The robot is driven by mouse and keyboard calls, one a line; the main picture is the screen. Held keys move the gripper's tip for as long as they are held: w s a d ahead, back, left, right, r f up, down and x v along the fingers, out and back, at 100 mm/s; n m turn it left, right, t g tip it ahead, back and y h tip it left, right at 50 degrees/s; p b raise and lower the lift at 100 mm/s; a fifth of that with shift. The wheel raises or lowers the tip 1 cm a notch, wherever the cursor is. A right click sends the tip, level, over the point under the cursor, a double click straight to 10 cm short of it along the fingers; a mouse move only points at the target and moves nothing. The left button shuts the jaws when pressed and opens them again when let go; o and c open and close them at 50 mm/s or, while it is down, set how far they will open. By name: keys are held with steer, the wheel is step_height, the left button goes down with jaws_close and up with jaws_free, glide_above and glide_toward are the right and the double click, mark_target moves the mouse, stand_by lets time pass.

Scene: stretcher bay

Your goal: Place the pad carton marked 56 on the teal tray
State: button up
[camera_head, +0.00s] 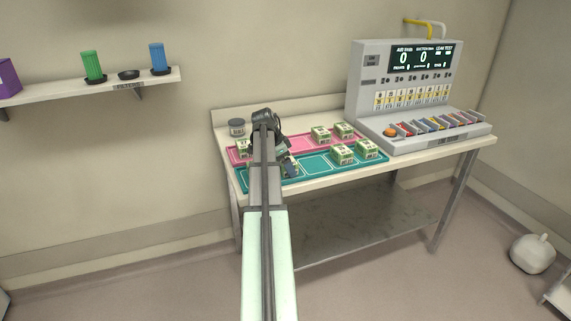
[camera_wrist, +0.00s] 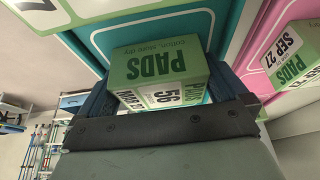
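The green-and-white pad carton marked 56 (camera_wrist: 160,70) sits between the blue fingers of my gripper (camera_wrist: 160,88) in the wrist view. Both fingers appear to press on its sides. The teal tray (camera_wrist: 120,38) shows right behind the carton. In the head view my gripper (camera_head: 286,164) is low over the left part of the teal tray (camera_head: 315,164), and my arm hides most of the carton. I cannot tell whether the carton's base touches the tray.
Two cartons (camera_head: 342,154) stand on the teal tray's right part. The pink tray (camera_head: 294,143) behind it holds several cartons (camera_head: 320,134). A dark round jar (camera_head: 236,127) stands at the back left, and a grey test console (camera_head: 400,90) fills the bench's right.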

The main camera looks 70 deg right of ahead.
steer(key=v, duration=1.2)
steer(key=shift+r, duration=0.15)
